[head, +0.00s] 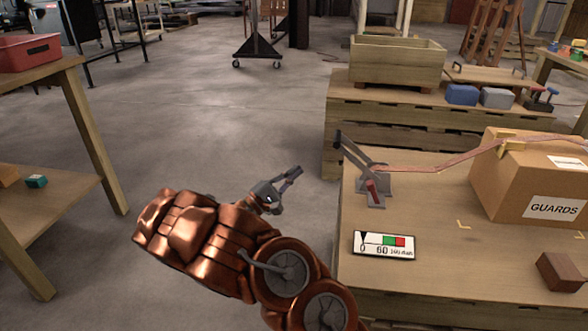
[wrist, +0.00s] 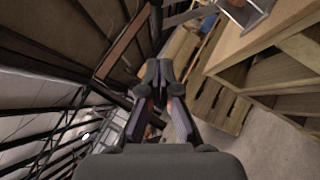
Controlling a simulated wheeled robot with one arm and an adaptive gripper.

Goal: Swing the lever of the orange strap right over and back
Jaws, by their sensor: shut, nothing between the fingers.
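The orange strap (head: 450,157) runs from a grey metal ratchet (head: 374,190) on the near bench up and over a cardboard box. The ratchet's lever (head: 352,151) slants up to the left and ends in a dark handle near the bench's left edge. A small red part shows on the ratchet. My gripper (head: 297,172) is shut and empty, over the floor left of the bench, apart from the lever. In the wrist view my gripper (wrist: 158,68) shows closed fingers. A metal piece at that view's top right edge is cut off.
The cardboard box (head: 550,207) stands on the wooden bench (head: 440,272). A gauge card (head: 384,244) and a brown block (head: 563,271) lie on it. A second bench (head: 400,93) with a wooden crate (head: 397,61) stands behind. Open floor (head: 210,120) lies left of my gripper.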

